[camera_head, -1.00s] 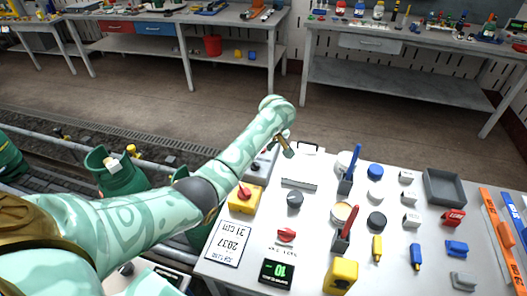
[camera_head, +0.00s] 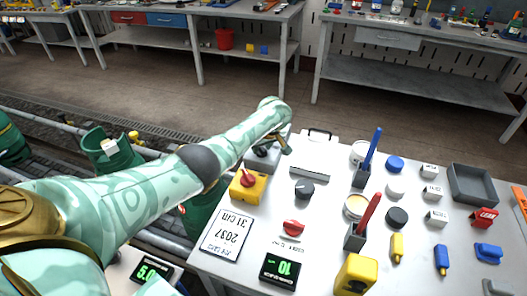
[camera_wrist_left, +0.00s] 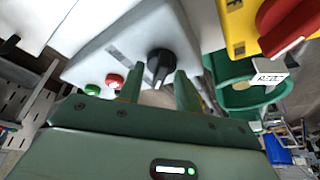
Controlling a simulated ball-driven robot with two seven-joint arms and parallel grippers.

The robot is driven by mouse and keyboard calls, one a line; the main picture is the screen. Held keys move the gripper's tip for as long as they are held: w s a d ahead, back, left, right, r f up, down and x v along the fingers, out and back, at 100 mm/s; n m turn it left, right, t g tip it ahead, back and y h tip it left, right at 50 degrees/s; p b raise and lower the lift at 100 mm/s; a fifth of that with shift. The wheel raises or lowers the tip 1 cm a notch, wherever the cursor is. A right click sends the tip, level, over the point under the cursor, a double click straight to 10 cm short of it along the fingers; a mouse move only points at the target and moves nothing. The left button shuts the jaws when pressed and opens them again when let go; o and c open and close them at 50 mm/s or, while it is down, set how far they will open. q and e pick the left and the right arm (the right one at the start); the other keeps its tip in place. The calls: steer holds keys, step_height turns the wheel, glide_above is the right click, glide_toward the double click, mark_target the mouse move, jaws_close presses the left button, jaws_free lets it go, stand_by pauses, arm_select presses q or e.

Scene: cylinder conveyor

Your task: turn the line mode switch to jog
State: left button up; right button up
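A grey control box (camera_wrist_left: 125,55) carries a black rotary knob (camera_wrist_left: 158,66) with a pale pointer line, plus a red button (camera_wrist_left: 115,81) and a green button (camera_wrist_left: 92,90). I take this knob for the line mode switch; its label is not readable. My left gripper (camera_wrist_left: 160,78) is open, with one finger on each side of the knob's near end; contact is unclear. In the head view my left gripper (camera_head: 279,143) is over the grey box (camera_head: 262,158) at the table's left edge, and the knob is hidden there. My right gripper is not in view.
A yellow box with a red knob (camera_head: 248,180) stands close to the grey box. On the white table are a dark dial (camera_head: 304,189), a red knob (camera_head: 293,227), a green display (camera_head: 281,270) and several small items. Conveyor rails run at left.

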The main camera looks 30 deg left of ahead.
arm_select(q)
jaws_close()
